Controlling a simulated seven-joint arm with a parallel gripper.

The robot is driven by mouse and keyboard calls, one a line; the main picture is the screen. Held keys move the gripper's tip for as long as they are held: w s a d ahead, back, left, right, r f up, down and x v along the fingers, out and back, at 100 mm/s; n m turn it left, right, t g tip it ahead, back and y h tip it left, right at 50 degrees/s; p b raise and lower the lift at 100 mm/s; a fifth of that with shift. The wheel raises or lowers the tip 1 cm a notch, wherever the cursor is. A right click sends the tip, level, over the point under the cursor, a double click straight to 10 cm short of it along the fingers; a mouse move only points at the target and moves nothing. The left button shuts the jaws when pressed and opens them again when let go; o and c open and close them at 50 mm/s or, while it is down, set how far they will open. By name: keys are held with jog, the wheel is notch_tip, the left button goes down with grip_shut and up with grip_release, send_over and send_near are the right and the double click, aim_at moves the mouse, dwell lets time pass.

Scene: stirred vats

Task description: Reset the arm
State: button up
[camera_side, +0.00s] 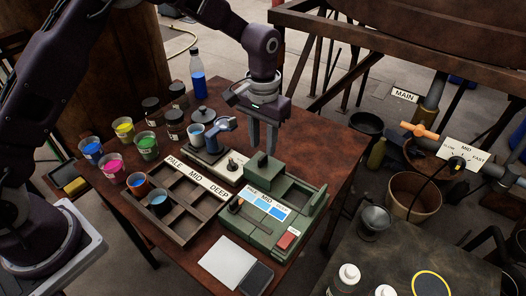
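My arm reaches in from the left and over the table. My gripper (263,149) hangs with its fingers pointing down, above the back of the green box-shaped device (248,237). The two fingers stand apart with a gap between them, and nothing shows in the gap. The fingertips look close above the device's raised green block, but I cannot tell the exact height.
The brown table (318,148) holds paint cups, a blue bottle (197,77), a wooden tray (179,235) labelled PALE MID DEEP and a white sheet (227,262). An orange-handled valve (419,131) and copper pot (414,196) stand at right. The table's back right is bare.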

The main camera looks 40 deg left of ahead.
jog(key=shift+s+r, duration=0.1)
jog(key=shift+r, duration=1.6)
jog(key=s+a+r+t, duration=0.2)
jog(key=s+a+r, duration=0.1)
jog(key=s+r, duration=0.45)
jog(key=s+a+r+t, duration=0.1)
jog(key=s+a+r, duration=0.2)
jog(key=s+r, duration=0.45)
jog(key=s+a+t, duration=0.2)
jog(key=s+a, duration=0.1)
jog(key=s, duration=1.1)
jog(key=shift+s+r+t, duration=0.3)
jog(key=shift+s+r, duration=0.1)
